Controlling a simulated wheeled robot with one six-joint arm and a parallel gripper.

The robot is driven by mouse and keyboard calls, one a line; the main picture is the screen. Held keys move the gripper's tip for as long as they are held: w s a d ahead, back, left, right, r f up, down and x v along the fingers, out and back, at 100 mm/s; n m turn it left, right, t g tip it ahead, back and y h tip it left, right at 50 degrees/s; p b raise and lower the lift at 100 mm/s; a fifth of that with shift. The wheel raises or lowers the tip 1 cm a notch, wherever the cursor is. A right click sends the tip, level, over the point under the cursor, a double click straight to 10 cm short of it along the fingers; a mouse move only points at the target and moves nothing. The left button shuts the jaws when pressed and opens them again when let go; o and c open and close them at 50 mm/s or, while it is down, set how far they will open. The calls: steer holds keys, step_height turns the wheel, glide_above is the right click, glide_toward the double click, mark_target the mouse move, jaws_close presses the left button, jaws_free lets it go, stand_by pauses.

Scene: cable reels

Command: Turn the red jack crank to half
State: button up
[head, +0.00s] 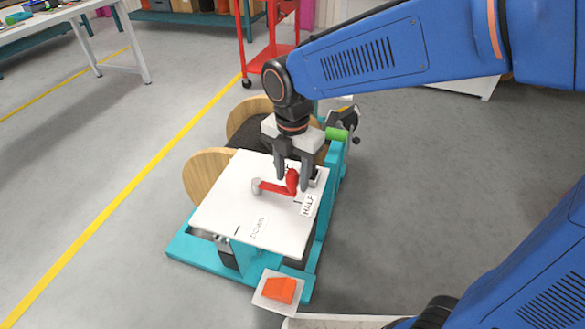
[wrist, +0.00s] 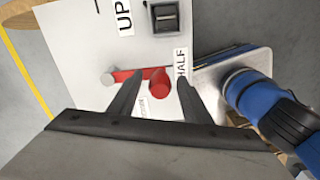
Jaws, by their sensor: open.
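The red jack crank (head: 274,188) is mounted on a white panel (head: 225,212). It runs from a grey hub (wrist: 109,79) to an upright red handle (wrist: 158,82). Its arm points toward the HALF label (head: 308,205), and the handle is close beside that label. The UP label (wrist: 124,15) shows in the wrist view, and the DOWN label (head: 258,228) is nearer the panel's front edge in the head view. My gripper (head: 292,184) is open, with one finger on each side of the red handle. Whether a finger touches it I cannot tell.
A black switch (wrist: 165,16) sits on the panel near the handle. The panel is on a teal frame (head: 194,256) with wooden reel flanges (head: 208,175) behind. An orange block (head: 279,289) is on a small plate in front.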

step_height(320, 180, up, 17)
steer(key=shift+r, duration=0.2)
stand_by(0.4)
steer(key=d+f+m+t, duration=0.1)
steer(key=d+m, duration=0.6)
steer(key=d, duration=0.4)
steer(key=s+d+f+m+t, duration=0.2)
steer(key=s+d+f+m, duration=0.3)
steer(key=d+m, duration=0.5)
steer(key=s+d+f+m+t, duration=0.1)
steer(key=s+d+f+m, duration=0.5)
steer(key=d+m, duration=0.4)
steer(key=m, duration=0.3)
steer(key=shift+s+d+f+t, duration=0.15)
steer(key=shift+d+f+t, duration=0.1)
steer(key=shift+d+t, duration=0.15)
